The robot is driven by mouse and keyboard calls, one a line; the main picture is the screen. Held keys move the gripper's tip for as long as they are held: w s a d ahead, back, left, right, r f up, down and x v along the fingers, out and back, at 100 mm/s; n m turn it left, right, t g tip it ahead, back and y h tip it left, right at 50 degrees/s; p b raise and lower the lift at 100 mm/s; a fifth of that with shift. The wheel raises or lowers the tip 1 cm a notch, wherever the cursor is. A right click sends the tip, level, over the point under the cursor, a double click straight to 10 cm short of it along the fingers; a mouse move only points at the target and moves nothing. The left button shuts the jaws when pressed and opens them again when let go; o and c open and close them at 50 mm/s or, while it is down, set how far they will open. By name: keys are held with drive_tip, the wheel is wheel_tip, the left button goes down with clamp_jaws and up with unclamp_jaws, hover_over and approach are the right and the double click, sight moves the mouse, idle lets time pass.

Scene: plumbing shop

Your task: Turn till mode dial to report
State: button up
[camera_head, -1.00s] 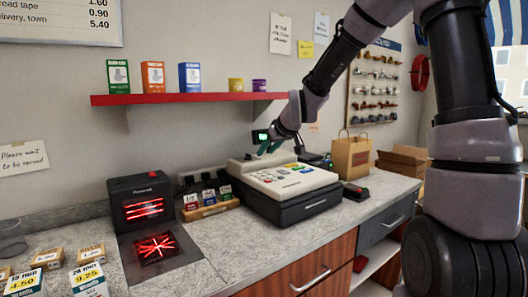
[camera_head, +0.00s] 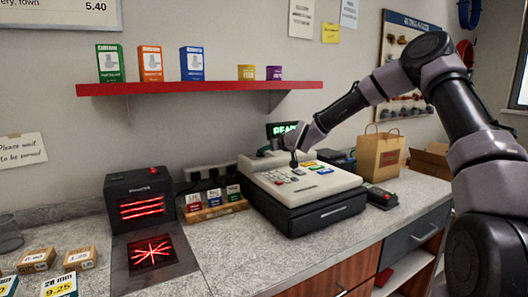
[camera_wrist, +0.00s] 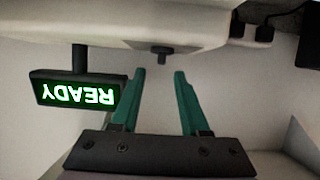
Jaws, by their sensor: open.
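The till (camera_head: 318,188) is a cream and black cash register on the counter, its keys and drawer facing front. Its display (camera_head: 282,129) glows green, and in the wrist view the sign (camera_wrist: 78,93) reads READY upside down. A small dark knob (camera_wrist: 162,51), probably the mode dial, stands out from the till's pale body in the wrist view. I cannot make out its setting, and it is hidden in the head view. My gripper (camera_wrist: 159,73) has green fingers spread apart and empty, with the knob just beyond the gap between their tips.
A red shelf (camera_head: 200,88) with boxes and tins hangs above. A scanner (camera_head: 142,207) and small card boxes stand left of the till. A card reader (camera_head: 382,198) and paper bag (camera_head: 380,155) are to its right. The counter (camera_head: 235,255) is bare in front.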

sight(263, 158)
drive_tip(key=x, duration=0.5)
drive_tip(key=shift+s, duration=0.1)
clamp_jaws()
